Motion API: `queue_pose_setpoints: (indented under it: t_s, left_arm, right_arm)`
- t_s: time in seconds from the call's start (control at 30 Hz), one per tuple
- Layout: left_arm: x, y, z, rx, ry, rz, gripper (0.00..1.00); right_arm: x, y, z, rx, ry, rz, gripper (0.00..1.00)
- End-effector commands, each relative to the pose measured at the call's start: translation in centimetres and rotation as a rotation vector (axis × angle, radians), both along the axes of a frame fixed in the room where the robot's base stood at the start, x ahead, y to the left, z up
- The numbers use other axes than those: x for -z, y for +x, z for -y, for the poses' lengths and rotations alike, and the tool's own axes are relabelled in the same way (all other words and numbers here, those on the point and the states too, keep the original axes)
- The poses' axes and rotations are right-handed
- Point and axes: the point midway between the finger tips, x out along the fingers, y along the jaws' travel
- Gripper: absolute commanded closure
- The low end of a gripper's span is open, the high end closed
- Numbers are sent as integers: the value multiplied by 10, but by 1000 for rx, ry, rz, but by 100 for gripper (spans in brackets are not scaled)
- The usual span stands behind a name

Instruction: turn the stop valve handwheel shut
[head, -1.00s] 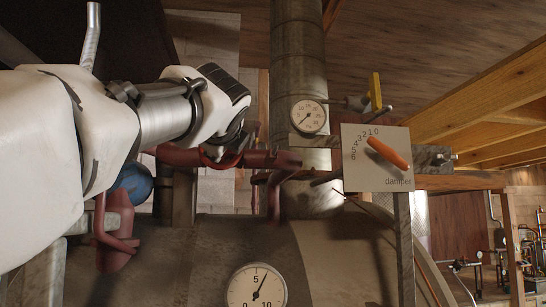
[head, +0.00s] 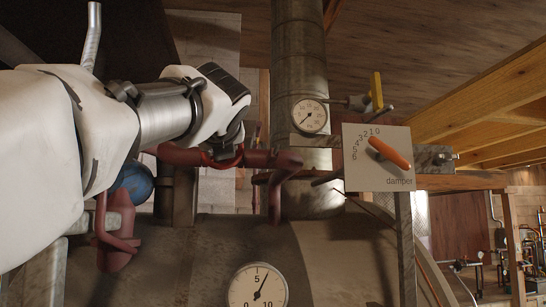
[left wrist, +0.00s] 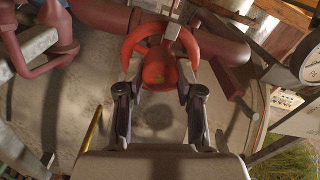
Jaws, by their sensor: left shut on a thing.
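The red handwheel (left wrist: 160,66) of the stop valve sits on a dark red pipe. In the left wrist view, the two fingers of my left gripper (left wrist: 158,88) reach its near side, one on each side of the red hub, and are shut on the wheel. In the head view, only a thin red arc of the handwheel (head: 228,161) shows below my left wrist. The fingertips are mostly hidden there behind the wrist. My right gripper is in neither view.
The dark red pipe (head: 268,159) runs right and bends down. A damper plate (head: 364,177) with an orange lever (head: 389,153) stands to the right. Two gauges, upper (head: 310,116) and lower (head: 257,287), are nearby. A blue round part (head: 135,183) lies under my left arm.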

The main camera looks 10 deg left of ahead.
Motion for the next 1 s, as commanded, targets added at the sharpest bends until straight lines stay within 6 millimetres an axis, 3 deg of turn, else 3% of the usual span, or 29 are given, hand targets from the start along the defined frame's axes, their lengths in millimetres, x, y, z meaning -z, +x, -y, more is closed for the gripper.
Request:
queue_pose_setpoints:
  t_s: [0.57, 0.6, 0.63, 1.0]
  left_arm:
    - [-3, -1, 0, 1, 37, -4, 98]
    - [-3, -1, 0, 1, 37, -5, 50]
    - [-3, -1, 0, 1, 37, -5, 39]
    - [-1, 0, 0, 0, 35, -9, 39]
  right_arm:
    - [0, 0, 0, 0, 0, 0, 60]
    - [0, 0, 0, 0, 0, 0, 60]
    - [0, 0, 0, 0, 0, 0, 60]
    - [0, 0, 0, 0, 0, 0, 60]
